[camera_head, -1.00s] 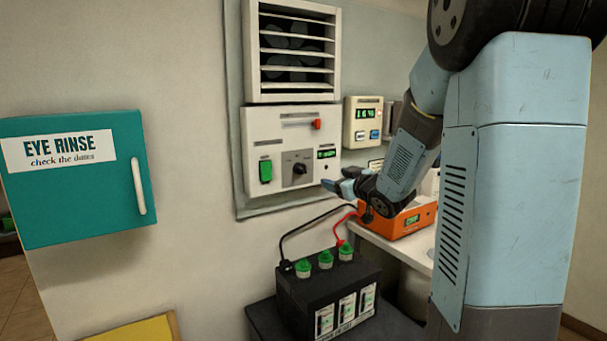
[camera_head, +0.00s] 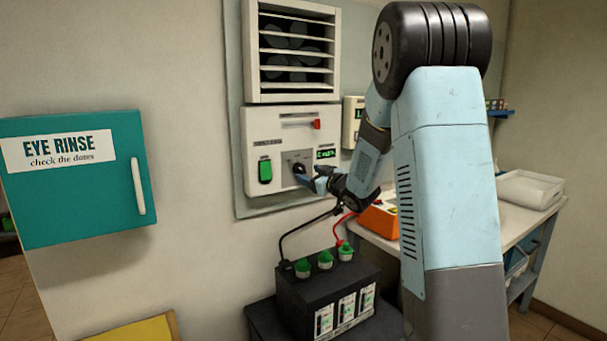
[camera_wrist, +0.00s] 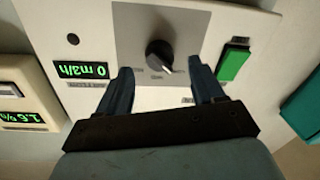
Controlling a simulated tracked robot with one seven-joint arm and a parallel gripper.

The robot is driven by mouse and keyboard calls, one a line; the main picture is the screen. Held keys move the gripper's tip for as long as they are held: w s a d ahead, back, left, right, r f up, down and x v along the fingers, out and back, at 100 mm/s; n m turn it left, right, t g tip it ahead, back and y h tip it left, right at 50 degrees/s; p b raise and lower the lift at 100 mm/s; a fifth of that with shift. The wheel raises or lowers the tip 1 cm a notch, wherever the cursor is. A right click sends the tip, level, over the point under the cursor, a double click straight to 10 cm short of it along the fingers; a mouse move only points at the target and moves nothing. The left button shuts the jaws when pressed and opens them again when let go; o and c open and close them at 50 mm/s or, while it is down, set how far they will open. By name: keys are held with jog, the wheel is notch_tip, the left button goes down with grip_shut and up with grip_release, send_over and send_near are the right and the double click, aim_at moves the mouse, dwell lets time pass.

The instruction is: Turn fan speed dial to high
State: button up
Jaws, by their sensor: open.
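The fan speed dial is a black knob (camera_head: 299,168) on the grey plate of the white control panel (camera_head: 252,128) under the fan louvre. In the wrist view the dial (camera_wrist: 159,54) has a pale pointer aimed at the lower right, and the small lettering beside it is too blurred to read. My gripper (camera_head: 313,181) is just in front of the dial, slightly right of it in the head view. In the wrist view my gripper (camera_wrist: 160,79) is open, its two blue fingers apart on either side just below the dial. I see no contact with the knob.
A green rocker switch (camera_head: 265,171) and a green display (camera_head: 326,154) flank the dial. A red-tipped slider (camera_head: 317,124) is above. A black battery (camera_head: 310,300) with cables stands below. An orange charger (camera_head: 378,219) sits on the bench at right.

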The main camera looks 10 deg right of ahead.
aim_at(303, 172)
jog(key=shift+x, duration=1.8)
